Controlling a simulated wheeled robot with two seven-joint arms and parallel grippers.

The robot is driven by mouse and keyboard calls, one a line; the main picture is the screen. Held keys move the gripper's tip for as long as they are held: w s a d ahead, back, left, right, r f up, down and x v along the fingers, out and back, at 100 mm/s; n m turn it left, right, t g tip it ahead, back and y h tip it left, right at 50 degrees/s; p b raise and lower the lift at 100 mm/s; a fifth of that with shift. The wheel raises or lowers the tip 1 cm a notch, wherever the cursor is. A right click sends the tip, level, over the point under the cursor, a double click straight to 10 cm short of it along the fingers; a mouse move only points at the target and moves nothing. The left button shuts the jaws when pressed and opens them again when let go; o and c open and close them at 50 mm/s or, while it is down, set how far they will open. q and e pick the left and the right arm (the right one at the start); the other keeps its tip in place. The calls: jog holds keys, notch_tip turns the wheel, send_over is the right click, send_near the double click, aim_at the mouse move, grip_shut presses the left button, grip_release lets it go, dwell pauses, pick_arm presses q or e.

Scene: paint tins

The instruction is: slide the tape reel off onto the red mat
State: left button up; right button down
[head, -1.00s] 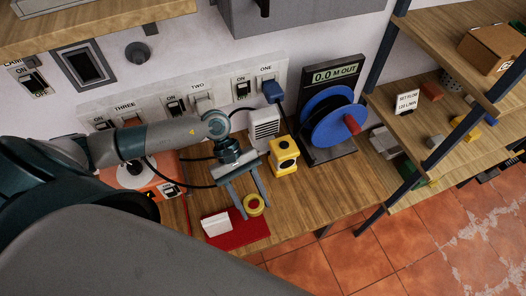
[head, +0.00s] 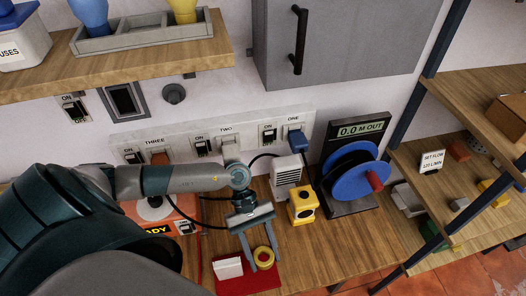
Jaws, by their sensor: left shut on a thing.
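The tape reel is a small yellow ring with a reddish centre (head: 264,265). It sits between the two fingers of my left gripper (head: 262,264), which is shut on it. The red mat (head: 262,281) lies on the wooden bench below, at the bottom of the view. The reel shows over the mat's back right part; I cannot tell whether it touches the mat. A white block (head: 229,268) is on the mat's left part. My right gripper is not in view.
A yellow box-like device (head: 302,206) and a white vented unit (head: 287,176) stand just behind the gripper. A blue cable reel (head: 360,178) with a display stands to the right. An orange device (head: 165,218) is at left. Bench right of the mat is clear.

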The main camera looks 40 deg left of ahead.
pick_arm(q)
jog(key=shift+f, duration=2.85)
jog(key=shift+f, duration=0.35)
jog(key=o, duration=1.2)
jog(key=shift+o, duration=0.2)
jog(key=shift+r, duration=0.1)
jog(key=shift+r, duration=0.5)
notch_tip(320, 180, up, 3)
jog(key=shift+d+r, duration=0.15)
jog(key=d+r, duration=0.6)
jog(key=d, duration=0.5)
jog(key=shift+d+r, duration=0.2)
jog(key=shift+r, duration=0.1)
